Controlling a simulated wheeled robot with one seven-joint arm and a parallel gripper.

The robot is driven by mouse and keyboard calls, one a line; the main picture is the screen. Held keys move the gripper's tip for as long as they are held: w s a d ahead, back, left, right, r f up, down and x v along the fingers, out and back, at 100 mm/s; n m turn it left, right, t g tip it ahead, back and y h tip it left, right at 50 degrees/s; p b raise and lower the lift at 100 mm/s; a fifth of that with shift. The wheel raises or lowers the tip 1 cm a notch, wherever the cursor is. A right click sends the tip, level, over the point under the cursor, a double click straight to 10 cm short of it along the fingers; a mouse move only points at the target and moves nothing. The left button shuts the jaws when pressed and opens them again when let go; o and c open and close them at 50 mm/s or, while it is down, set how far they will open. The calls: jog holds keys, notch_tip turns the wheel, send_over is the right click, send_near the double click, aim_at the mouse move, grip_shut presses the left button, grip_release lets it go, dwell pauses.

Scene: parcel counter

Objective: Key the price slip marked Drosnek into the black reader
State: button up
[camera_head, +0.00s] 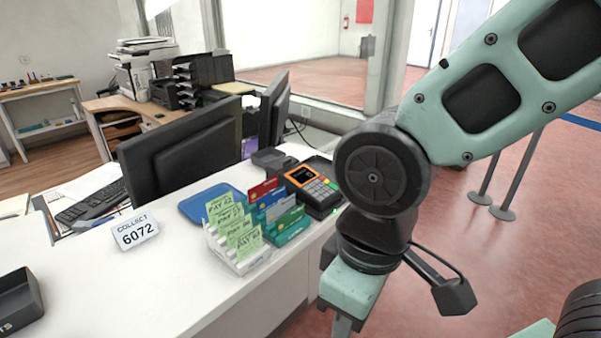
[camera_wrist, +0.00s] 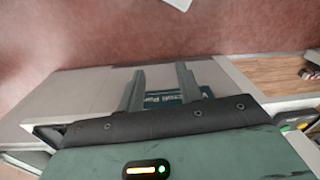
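The black reader (camera_head: 322,199) lies on the counter's right part, with an orange-framed screen and a keypad. Several green price slips (camera_head: 243,241) stand in a white rack on the near side of it. They carry a name line and a PAY figure, but the names are too small to read, so I cannot tell which is Drosnek. My gripper (camera_head: 343,330) hangs point down beside the counter's right edge, apart from slips and reader; its tips are cut off there. In the wrist view my gripper (camera_wrist: 159,92) shows two parted fingers with nothing held between them.
Red, blue and green cards (camera_head: 287,222) stand between slips and reader. A blue tray (camera_head: 205,203) and monitor (camera_head: 180,160) are behind. A COLLECT 6072 sign (camera_head: 135,232) and a dark tray (camera_head: 20,300) are left. The near white counter (camera_head: 130,290) is mostly clear.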

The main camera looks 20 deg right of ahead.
grip_shut()
dwell(1.5)
